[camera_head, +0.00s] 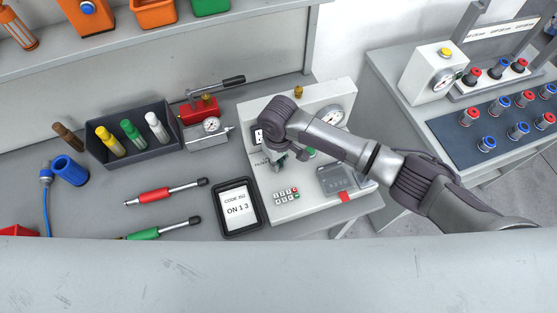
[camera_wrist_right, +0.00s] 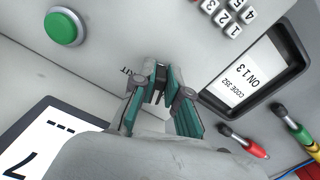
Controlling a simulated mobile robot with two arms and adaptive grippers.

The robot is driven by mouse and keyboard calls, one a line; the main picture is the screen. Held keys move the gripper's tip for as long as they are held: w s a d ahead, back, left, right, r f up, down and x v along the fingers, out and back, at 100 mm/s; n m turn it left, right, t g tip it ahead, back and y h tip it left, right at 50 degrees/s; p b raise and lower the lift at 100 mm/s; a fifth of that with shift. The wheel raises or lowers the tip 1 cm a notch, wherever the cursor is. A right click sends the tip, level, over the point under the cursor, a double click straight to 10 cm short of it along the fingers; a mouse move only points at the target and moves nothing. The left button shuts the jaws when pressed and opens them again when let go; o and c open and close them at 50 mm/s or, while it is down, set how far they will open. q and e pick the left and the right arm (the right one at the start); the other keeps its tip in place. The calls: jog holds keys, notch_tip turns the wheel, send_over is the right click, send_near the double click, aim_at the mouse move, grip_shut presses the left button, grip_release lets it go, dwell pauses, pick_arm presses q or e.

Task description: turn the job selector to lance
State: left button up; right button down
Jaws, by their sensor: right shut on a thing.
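The test panel (camera_head: 257,190) stands at the middle of the bench, with a green button (camera_wrist_right: 62,28) and a keypad (camera_wrist_right: 230,14). My right gripper (camera_head: 281,160) reaches down to the panel face from above and is shut on the job selector, which its fingers and wrist almost wholly hide. In the right wrist view the teal-padded fingers (camera_wrist_right: 160,88) are close together at the panel face. A few printed letters show beside them, but I cannot read which setting the selector points to. My left gripper is not in view.
A framed code card (camera_head: 238,211) reading "CODE 352 ON 1 3" lies left of the panel. Red (camera_head: 160,193) and green (camera_head: 158,231) handled tools, a dark tray (camera_head: 146,154) of coloured cylinders and a red gauge pump (camera_head: 200,108) lie further left. A second bench (camera_head: 390,75) stands right.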

jog(key=shift+r, duration=0.1)
jog(key=c, duration=1.2)
grip_release()
notch_tip(320, 180, up, 12)
